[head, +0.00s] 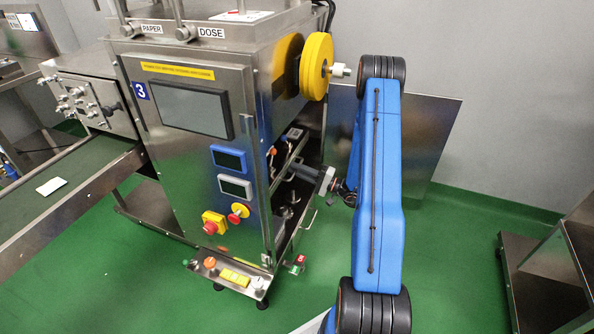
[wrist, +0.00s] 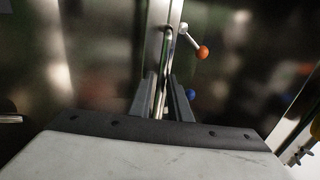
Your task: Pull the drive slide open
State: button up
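The packing machine (head: 185,150) marked 3 stands left of my arm. Its right side shows a dark bay with mechanism parts, and a thin metal handle (head: 311,218) stands at the bay's outer edge. My gripper (head: 326,182) is beside this edge, near the handle's upper end; its fingers are too small to read there. In the wrist view, my gripper (wrist: 162,80) has two dark fingers apart, with an upright metal bar (wrist: 167,55), apparently the handle, between them. Gaps seem to show beside the bar, so I see no firm grip. How far the slide stands out is unclear.
An orange-knobbed lever (wrist: 203,52) and a blue knob (wrist: 191,94) are right of the bar. A yellow reel (head: 317,66) juts out above the bay. A conveyor (head: 60,195) runs at left; a steel table (head: 550,270) stands at right. Green floor between is clear.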

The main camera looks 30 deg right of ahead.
grip_shut()
jog(key=r+v, duration=0.3)
jog(key=v, duration=1.3)
jog(key=s+r+v, duration=0.1)
jog(key=r+v, duration=0.2)
jog(key=v, duration=1.3)
jog(key=shift+d, duration=0.5)
jog(key=shift+s+r, duration=0.1)
grip_release()
jog(key=shift+d, duration=0.1)
